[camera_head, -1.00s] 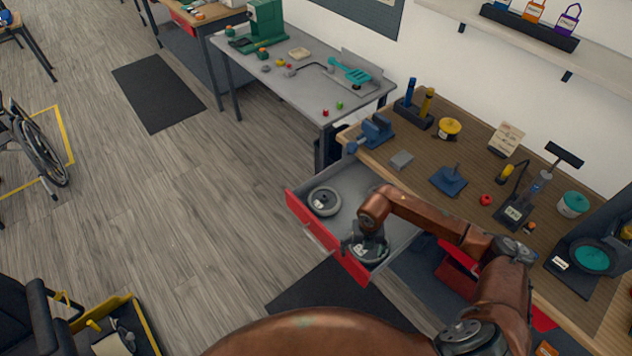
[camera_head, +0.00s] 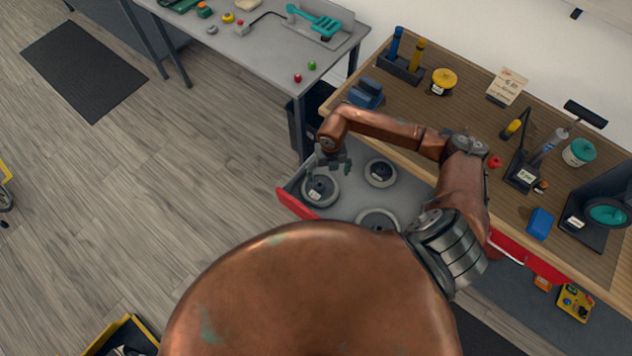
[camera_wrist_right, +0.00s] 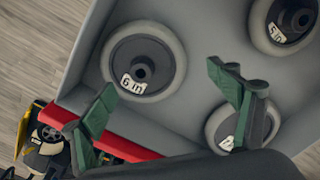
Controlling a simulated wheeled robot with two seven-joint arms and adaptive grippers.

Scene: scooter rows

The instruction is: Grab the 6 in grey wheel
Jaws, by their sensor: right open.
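The grey wheel labelled "6 in" (camera_wrist_right: 165,75) lies flat in the open drawer, in the upper left of the right wrist view. In the head view it appears to be the wheel (camera_head: 320,190) at the drawer's left end. My right gripper (camera_head: 332,165) is above that wheel, open and empty. My left gripper is not in view.
The drawer (camera_head: 410,190) has grey walls and a red front, under the wooden workbench (camera_head: 455,105). A blue vise (camera_head: 366,92) stands on the bench edge near my right forearm. A grey table (camera_head: 255,50) stands behind.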

